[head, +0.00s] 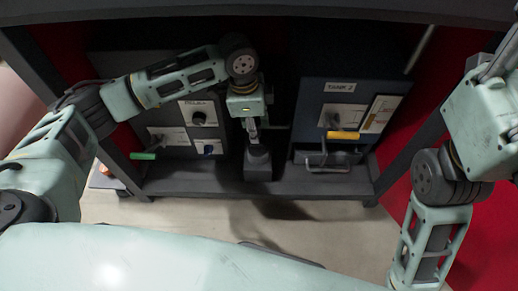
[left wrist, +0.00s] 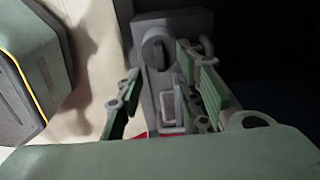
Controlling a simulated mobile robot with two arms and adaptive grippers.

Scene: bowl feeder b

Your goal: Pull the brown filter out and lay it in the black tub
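My left gripper (head: 252,135) hangs down between the two cabinet units, over a grey fixture (head: 257,165). In the left wrist view its green-padded fingers (left wrist: 165,100) are spread, with the grey fixture (left wrist: 190,27) beyond them. That fixture carries a round knob (left wrist: 158,52) and a small rectangular loop (left wrist: 168,106). I see nothing gripped, and contact with the fixture is unclear. I cannot make out a brown filter. No black tub is clearly visible; a dark curved edge (head: 280,252) shows on the floor, partly hidden by my body. My right gripper is out of view.
The right unit is labelled TANK 2 (head: 340,87) and has a yellow handle (head: 343,135). The left unit has a black knob (head: 199,118) and a green handle (head: 143,156). The rack's lower beam (head: 200,187) runs across the front. Pale floor (head: 340,225) is mostly clear.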

